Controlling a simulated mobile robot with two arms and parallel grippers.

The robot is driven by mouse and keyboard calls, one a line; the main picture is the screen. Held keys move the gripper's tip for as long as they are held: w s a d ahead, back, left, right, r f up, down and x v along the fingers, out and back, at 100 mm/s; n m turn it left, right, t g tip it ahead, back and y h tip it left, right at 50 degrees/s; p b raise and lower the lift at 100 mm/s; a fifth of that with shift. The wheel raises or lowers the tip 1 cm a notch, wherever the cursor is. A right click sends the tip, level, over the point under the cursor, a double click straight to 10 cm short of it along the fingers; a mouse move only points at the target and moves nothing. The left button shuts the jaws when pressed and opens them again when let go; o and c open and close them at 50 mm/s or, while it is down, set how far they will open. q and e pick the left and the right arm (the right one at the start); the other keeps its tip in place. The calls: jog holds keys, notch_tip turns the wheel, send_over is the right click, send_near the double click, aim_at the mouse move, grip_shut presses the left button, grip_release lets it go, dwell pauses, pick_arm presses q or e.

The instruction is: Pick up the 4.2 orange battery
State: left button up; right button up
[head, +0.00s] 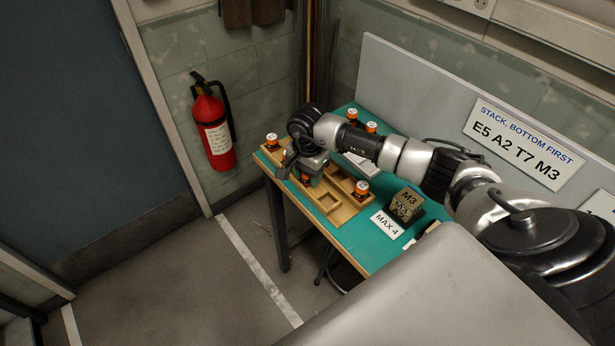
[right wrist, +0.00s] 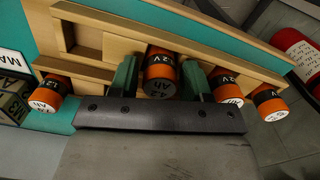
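The orange battery with a black band (right wrist: 160,72) sits in the wooden tray in the right wrist view; its end face appears to read 4.2 Ah. My right gripper (right wrist: 157,74) has its two green-padded fingers on either side of this battery. A narrow gap seems to show between the battery and each finger, so the gripper looks open around it. In the head view my right gripper (head: 301,170) is over the tray and mostly hides this battery. My left gripper is not in view.
The wooden tray (head: 348,213) stands on the green table (head: 384,248). Other orange batteries (right wrist: 48,93) (right wrist: 226,86) (right wrist: 269,103) are close by in the tray. Marked blocks (head: 405,205) and a MAX 4 card (head: 387,224) are to the right. A fire extinguisher (head: 213,125) hangs behind.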

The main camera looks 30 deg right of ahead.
jog(key=c, duration=0.7)
